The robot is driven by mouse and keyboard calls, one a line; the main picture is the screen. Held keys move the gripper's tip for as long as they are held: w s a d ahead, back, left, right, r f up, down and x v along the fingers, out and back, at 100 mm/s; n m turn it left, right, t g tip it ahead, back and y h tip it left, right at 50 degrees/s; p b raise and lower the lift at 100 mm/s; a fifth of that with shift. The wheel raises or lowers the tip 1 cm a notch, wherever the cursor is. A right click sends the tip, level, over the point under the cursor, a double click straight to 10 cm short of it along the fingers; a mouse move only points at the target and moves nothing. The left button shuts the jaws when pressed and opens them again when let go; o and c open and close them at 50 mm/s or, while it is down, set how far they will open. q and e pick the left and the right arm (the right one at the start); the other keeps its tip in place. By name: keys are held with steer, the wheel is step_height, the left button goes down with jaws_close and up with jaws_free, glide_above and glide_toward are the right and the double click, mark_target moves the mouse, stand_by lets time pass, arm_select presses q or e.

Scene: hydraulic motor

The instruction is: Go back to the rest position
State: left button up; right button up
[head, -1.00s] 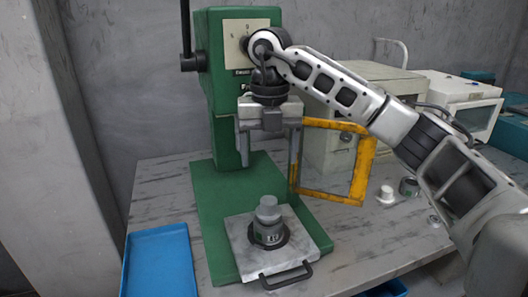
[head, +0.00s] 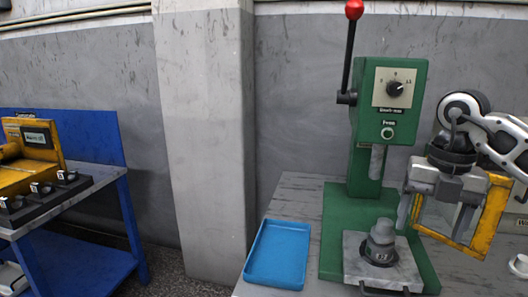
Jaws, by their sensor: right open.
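My right gripper (head: 434,218) hangs at the right side of the head view, fingers pointing down. It is open, with nothing seen between its fingers. It is just right of the green press (head: 345,225), in front of the yellow guard frame (head: 490,215). Below and left of it, a grey motor part (head: 382,240) stands upright on the press's metal base plate (head: 408,270), apart from the fingers. My left gripper is not in view.
An empty blue tray (head: 277,255) lies on the table left of the press. A blue workbench (head: 125,215) with a yellow fixture (head: 45,145) stands at far left. A concrete pillar (head: 205,130) is between them. A white part (head: 518,264) lies at the right edge.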

steer(key=s+a+f+n+g+y, duration=0.15)
steer(key=a+f+n+y, duration=0.4)
steer(key=a, duration=0.95)
steer(key=s+a+m+y, duration=0.5)
steer(key=a+y, duration=0.8)
steer(key=w+d+f+m+t+h, duration=0.1)
steer(key=d+f+m+t+h, duration=0.35)
steer(key=m+t, duration=0.55)
steer(key=w+d+f+m+t+h, duration=0.25)
steer(key=f+m+t+h, duration=0.2)
steer(key=m+t, duration=0.55)
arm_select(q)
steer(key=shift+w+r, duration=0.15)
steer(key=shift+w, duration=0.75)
arm_select(e)
steer(key=s+d+f+m+g+h, duration=0.3)
steer(key=s+f+m+g, duration=0.1)
steer(key=s+f, duration=0.3)
steer(key=s+d+f+m+g+h, duration=0.3)
steer(key=s+f, duration=0.4)
steer(key=f, duration=0.4)
steer(key=shift+d+f+m+g+h, duration=0.4)
steer(key=shift+m+g, duration=0.15)
steer(key=shift+m, duration=0.5)
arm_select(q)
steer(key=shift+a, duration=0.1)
arm_select(e)
steer(key=shift+s, duration=0.1)
